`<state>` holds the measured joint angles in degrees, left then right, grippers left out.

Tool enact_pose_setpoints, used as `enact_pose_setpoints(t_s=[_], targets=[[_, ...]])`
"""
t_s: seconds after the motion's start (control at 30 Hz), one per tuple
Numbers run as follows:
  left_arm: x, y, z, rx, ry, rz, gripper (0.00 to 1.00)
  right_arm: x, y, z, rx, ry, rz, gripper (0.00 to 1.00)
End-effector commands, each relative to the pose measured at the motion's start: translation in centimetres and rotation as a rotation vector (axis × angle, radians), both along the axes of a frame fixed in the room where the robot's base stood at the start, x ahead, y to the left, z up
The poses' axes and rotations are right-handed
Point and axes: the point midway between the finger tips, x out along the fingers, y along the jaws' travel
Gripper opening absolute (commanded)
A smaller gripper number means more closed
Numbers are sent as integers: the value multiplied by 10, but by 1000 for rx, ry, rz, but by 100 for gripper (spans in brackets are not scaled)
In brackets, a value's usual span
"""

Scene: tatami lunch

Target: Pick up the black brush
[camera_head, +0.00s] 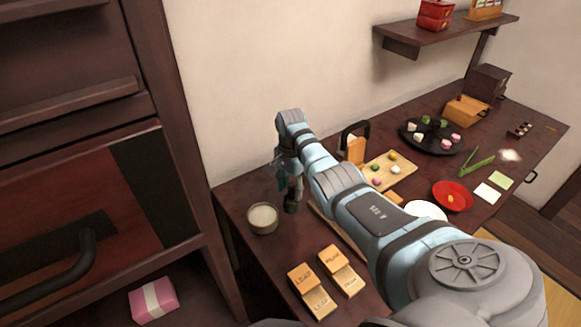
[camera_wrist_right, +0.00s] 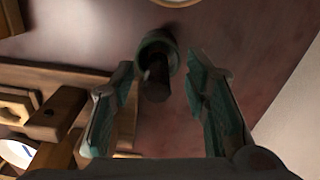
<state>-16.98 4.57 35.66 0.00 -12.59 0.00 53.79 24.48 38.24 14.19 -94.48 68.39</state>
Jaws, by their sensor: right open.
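The black brush (camera_wrist_right: 156,78) shows in the right wrist view as a dark upright handle with a greenish round collar or holder around it. I cannot tell which. In the head view its dark greenish lower part (camera_head: 291,207) shows on the dark table, just under my right gripper (camera_head: 288,182). In the right wrist view my right gripper (camera_wrist_right: 160,108) is open, one finger on each side of the handle's line. The handle's near end lies between or just beyond the fingertips, and no contact is visible. My left gripper is not in view.
A pale-filled cup (camera_head: 262,219) stands close left of the brush. Labelled wooden blocks (camera_head: 302,279) lie nearer on the table. Beyond my right arm are a board with sweets (camera_head: 404,174), a black tray (camera_head: 408,130) and a red plate (camera_head: 442,202). The wall is behind.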

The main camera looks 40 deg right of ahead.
Motion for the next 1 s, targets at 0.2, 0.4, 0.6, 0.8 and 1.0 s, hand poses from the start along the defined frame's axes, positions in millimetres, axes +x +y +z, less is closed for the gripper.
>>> enact_pose_setpoints(t_s=[0.2, 0.4, 0.6, 0.8, 1.0], targets=[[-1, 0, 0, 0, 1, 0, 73, 0, 0, -1, 0, -1, 1, 42], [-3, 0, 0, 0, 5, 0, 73, 1, 1, 0, 0, -1, 2, 10], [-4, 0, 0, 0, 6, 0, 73, 1, 1, 0, 0, -1, 2, 0], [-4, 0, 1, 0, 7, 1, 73, 1, 0, 2, 0, -1, 1, 0], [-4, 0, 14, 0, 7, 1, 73, 1, 0, 29, -2, -3, 1, 0]])
